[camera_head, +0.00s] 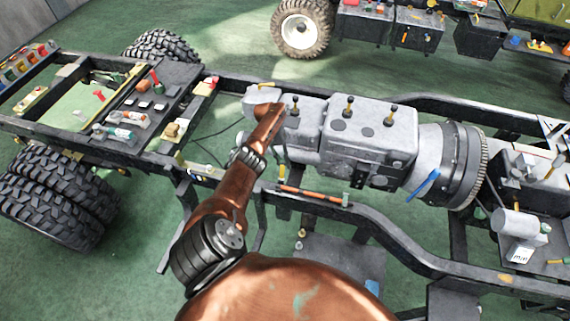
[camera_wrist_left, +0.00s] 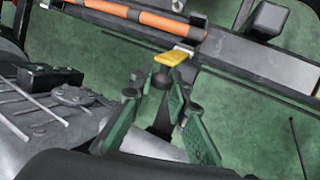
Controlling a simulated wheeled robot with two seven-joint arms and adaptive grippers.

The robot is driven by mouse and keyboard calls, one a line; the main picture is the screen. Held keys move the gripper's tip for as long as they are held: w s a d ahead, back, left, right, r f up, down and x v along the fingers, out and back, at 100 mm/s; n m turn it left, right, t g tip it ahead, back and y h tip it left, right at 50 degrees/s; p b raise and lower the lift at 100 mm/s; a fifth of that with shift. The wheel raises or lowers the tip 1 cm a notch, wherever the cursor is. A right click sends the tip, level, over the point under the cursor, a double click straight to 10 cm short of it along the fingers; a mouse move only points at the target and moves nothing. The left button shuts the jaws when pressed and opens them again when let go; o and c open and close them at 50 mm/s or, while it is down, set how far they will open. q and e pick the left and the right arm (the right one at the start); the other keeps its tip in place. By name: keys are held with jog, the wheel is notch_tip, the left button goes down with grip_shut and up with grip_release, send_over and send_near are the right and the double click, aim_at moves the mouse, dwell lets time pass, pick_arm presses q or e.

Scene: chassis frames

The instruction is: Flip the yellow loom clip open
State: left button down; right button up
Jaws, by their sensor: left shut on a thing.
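The yellow loom clip (camera_wrist_left: 172,57) shows in the left wrist view at the tips of my left gripper (camera_wrist_left: 164,86), close to the end of an orange loom tube (camera_wrist_left: 142,17). The green-padded fingers converge on the clip, and the gripper is shut on it. The clip looks raised at a tilt, though its hinge is hidden. In the head view, the clip (camera_head: 282,172) is a small yellow piece just above the left end of the orange tube (camera_head: 312,193). My copper left arm reaches up beside it, and its fingers are hard to make out there. My right gripper is not in view.
The dark chassis rail (camera_head: 390,235) runs under the tube. A grey gearbox (camera_head: 370,135) stands just behind, with a blue-handled lever (camera_head: 423,185) at its right. A tray with tools (camera_head: 140,110) lies left, near big tyres (camera_head: 60,205). Green floor shows through the frame.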

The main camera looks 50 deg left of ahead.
pick_arm(q)
jog(key=c, duration=1.9)
grip_release()
jog(key=shift+w, duration=0.1)
jog(key=v, duration=1.2)
jog(key=shift+a, duration=0.1)
jog(key=shift+f, duration=0.1)
